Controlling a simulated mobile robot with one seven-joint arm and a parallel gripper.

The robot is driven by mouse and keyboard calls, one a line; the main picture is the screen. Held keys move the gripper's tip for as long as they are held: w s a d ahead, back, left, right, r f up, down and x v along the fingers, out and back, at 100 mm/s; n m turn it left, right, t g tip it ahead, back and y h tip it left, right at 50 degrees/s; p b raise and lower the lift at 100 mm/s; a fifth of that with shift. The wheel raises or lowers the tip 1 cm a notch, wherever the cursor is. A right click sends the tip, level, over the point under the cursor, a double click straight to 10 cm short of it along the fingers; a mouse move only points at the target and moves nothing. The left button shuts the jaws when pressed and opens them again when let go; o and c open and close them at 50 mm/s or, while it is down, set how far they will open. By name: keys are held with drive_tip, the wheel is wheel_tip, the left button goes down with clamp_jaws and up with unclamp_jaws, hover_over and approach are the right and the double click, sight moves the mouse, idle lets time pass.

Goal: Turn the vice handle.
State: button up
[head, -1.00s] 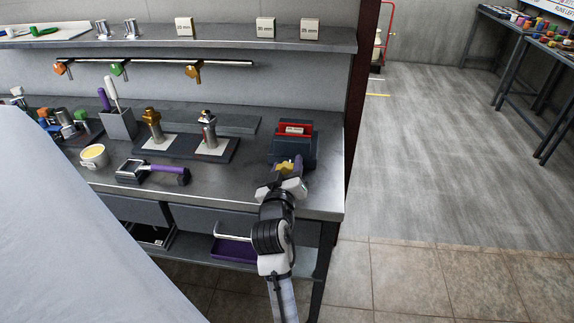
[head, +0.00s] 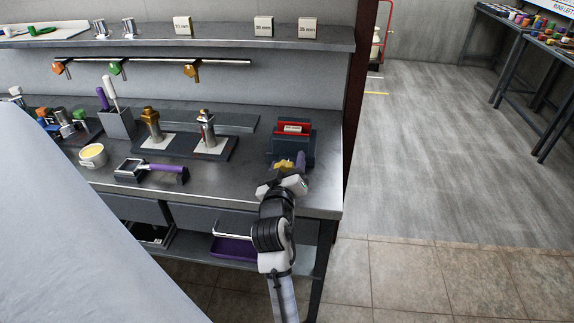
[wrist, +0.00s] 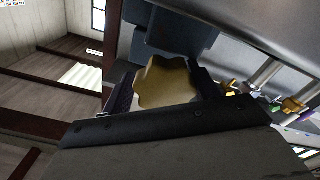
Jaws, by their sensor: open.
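The vice (head: 293,146) is a dark blue-grey block with red jaws, standing at the right end of the workbench. A pale labelled block (head: 292,128) sits between the red jaws. The vice handle (head: 283,163) is a gold lobed knob on the vice's near side. It shows large in the wrist view (wrist: 165,84). My gripper (head: 290,166) is at the handle, its fingers open on either side of the knob in the wrist view (wrist: 164,90). The gripper body hides the knob's lower part, and I cannot tell whether the fingers touch it.
Left of the vice, metal fittings stand on white pads on a dark board (head: 222,150). A purple-handled tool (head: 160,170) and a white cup (head: 93,155) lie further left. A shelf (head: 220,40) runs above. Open floor (head: 430,150) lies to the right.

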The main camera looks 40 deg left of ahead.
drive_tip(key=shift+s+a+f, duration=0.25)
drive_tip(key=shift+a+f, duration=0.05)
drive_tip(key=shift+f, duration=0.25)
drive_tip(key=m+b, duration=0.2)
drive_tip(key=m, duration=0.1)
drive_tip(key=shift+a, duration=0.15)
drive_tip(key=m+b, duration=0.1)
drive_tip(key=m, duration=0.1)
drive_tip(key=shift+r+m, duration=0.1)
drive_tip(key=shift+m, duration=0.2)
drive_tip(key=shift+d+m+b, duration=0.3)
drive_tip(key=shift+m+b, duration=0.15)
drive_tip(key=shift+m, duration=0.65)
drive_tip(key=r+p+v, duration=0.1)
drive_tip(key=p+v, duration=0.4)
drive_tip(key=v, duration=0.8)
drive_tip(key=s+a+r+n+y, duration=0.1)
drive_tip(key=s+r+n+y, duration=0.1)
drive_tip(key=r, duration=0.6)
drive_tip(key=s+a+r+n+y, duration=0.2)
drive_tip(key=s+r+n+y, duration=0.1)
drive_tip(key=r+y, duration=0.4)
drive_tip(key=s+a+r+n+g+y, duration=0.1)
drive_tip(key=s+r+y, duration=0.4)
drive_tip(key=r, duration=0.5)
drive_tip(key=shift+a+r+n+b, duration=0.2)
drive_tip(key=shift+r+n+b, duration=0.15)
drive_tip(key=shift+n, duration=0.35)
